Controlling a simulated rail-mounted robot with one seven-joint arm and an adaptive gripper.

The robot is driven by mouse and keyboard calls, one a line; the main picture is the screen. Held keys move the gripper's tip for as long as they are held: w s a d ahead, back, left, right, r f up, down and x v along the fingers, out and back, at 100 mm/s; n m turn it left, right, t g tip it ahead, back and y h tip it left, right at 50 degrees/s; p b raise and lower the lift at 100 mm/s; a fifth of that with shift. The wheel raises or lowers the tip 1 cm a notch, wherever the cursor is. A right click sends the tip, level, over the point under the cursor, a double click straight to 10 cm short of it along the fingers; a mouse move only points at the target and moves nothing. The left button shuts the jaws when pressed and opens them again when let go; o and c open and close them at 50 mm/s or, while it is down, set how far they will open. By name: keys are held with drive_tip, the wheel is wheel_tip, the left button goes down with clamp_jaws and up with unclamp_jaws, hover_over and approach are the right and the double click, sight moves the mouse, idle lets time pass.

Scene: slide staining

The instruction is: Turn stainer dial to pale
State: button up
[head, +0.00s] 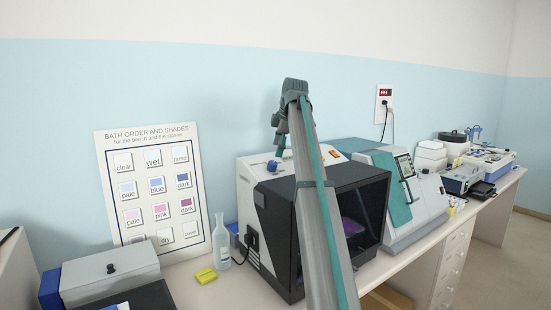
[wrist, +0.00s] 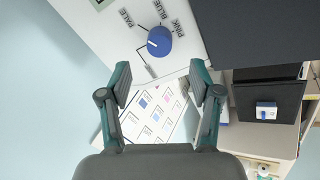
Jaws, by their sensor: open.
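The stainer (head: 248,192) is a white and black machine on the bench in the head view. Its blue dial (wrist: 159,41) sits on a white panel in the wrist view, with PALE, BLUE and PINK printed around it. A short white mark on the knob points toward the left, but its exact setting is hard to tell. The knob also shows on the stainer's top in the head view (head: 273,166). My gripper (wrist: 160,82) is open and empty, its two fingers apart. The dial lies beyond the fingertips, roughly centred between them, and appears untouched.
A bath order and shades chart (head: 120,190) leans on the wall at left. A clear bottle (head: 221,245) and a yellow block (head: 206,275) stand left of the stainer. A grey-teal machine (head: 405,205) stands close on its right.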

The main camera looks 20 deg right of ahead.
drive_tip(key=shift+v, duration=1.95)
